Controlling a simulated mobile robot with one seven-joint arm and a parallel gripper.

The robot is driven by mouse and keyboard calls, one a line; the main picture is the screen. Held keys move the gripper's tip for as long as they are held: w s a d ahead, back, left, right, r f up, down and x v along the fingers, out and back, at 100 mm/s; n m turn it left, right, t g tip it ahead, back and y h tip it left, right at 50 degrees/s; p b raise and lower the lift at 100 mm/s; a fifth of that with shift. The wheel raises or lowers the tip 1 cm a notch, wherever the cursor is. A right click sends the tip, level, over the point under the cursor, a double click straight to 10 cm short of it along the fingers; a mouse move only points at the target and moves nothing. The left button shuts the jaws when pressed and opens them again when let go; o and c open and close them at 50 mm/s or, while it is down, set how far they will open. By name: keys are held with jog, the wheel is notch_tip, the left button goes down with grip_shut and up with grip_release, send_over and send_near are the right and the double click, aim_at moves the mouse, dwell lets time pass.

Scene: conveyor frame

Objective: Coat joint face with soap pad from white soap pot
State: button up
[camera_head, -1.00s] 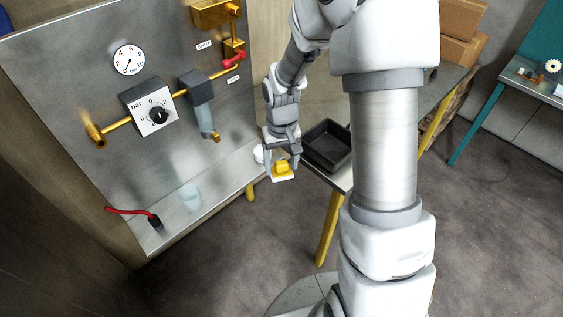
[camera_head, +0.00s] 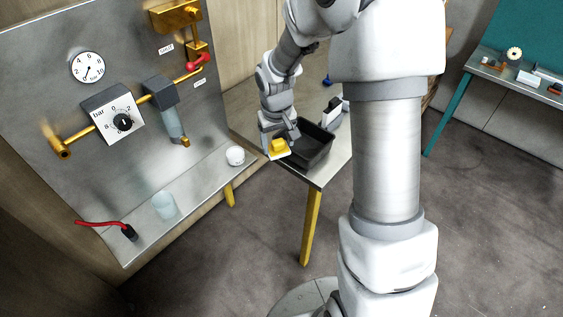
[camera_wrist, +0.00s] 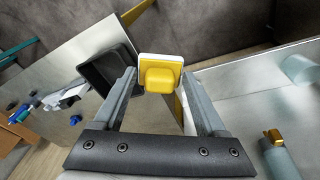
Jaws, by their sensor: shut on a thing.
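My gripper (camera_head: 277,143) is shut on a yellow soap pad (camera_head: 278,147) with a white underside. It holds the pad in the air by the black tray's left edge. In the wrist view, the pad (camera_wrist: 160,73) sits between the fingertips of my gripper (camera_wrist: 160,82). The white soap pot (camera_head: 235,156) stands on the panel's metal ledge, to the left of my gripper and apart from it. Brass pipework (camera_head: 80,144) with joints crosses the upright panel. I cannot tell which joint face is meant, or whether soap is on the pad.
A black tray (camera_head: 318,165) is on the metal table behind my gripper. A glass-like cup (camera_head: 163,206) and a red hose (camera_head: 98,224) are on the ledge. A gauge (camera_head: 88,67) and a regulator (camera_head: 112,115) are on the panel. Open floor lies in front.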

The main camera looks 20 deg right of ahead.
jog(key=w+a+r+n+t+y+b, duration=0.1)
jog(key=w+a+r+n+t+y, duration=0.1)
jog(key=r+t, duration=0.2)
jog(key=w+a+r+n+t+y+b, duration=0.1)
jog(key=w+a+r+n+t, duration=0.2)
jog(key=r, duration=0.7)
jog(key=w+a+r+n+t+y+b, duration=0.2)
jog(key=w+a+r+t, duration=0.1)
jog(key=r+t, duration=0.2)
notch_tip(320, 180, up, 2)
jog(key=shift+a+r+n+y, duration=0.1)
jog(key=shift+a+n+y, duration=0.1)
jog(key=shift+n+y, duration=0.1)
jog(key=shift+s+a+r+n+t+y, duration=0.25)
jog(key=shift+a+r+y, duration=0.15)
jog(key=shift+r, duration=0.2)
jog(key=shift+s+a+r+n+t+y, duration=0.2)
jog(key=shift+a+r+n+y, duration=0.1)
jog(key=shift+a+r, duration=0.2)
jog(key=c, duration=0.4)
jog(key=s+a+r+y, duration=0.1)
jog(key=s+a+r+n+y, duration=0.1)
jog(key=r, duration=0.1)
jog(key=s+a+r+n+y+b, duration=0.1)
jog(key=shift+a+r+y, duration=0.25)
jog(key=shift+r+y, duration=0.15)
grip_shut()
jog(key=shift+b+x, duration=0.3)
jog(key=shift+x, duration=2.65)
